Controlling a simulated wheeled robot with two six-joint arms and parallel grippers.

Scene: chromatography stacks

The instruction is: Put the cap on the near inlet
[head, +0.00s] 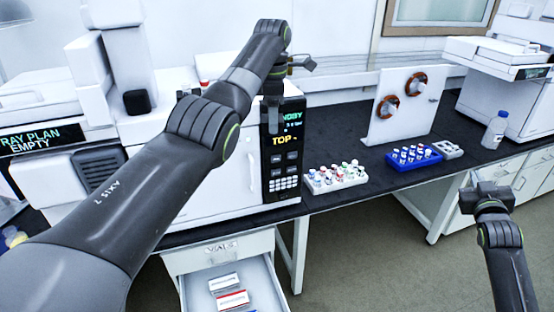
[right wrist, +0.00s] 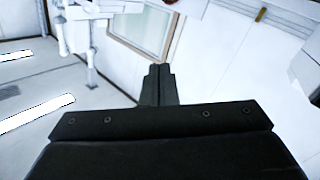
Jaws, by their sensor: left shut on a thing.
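My left gripper (head: 272,112) hangs down in front of the white instrument's (head: 225,165) right side, by its dark control panel (head: 284,150). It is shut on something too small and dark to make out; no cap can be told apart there. A small red-topped piece (head: 204,83) shows on top of the instrument behind my left arm; I cannot tell whether it is an inlet. My arm covers much of the instrument's top, and the near inlet cannot be made out. My right gripper (head: 487,188) is over the floor at the right, its fingers together and empty in the right wrist view (right wrist: 158,82).
On the dark bench stand a white vial rack (head: 338,182), a blue rack (head: 412,162), a white panel with copper-coloured coils (head: 405,108) and a bottle (head: 494,130). An open drawer (head: 222,262) with boxes juts out below. The floor in front is free.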

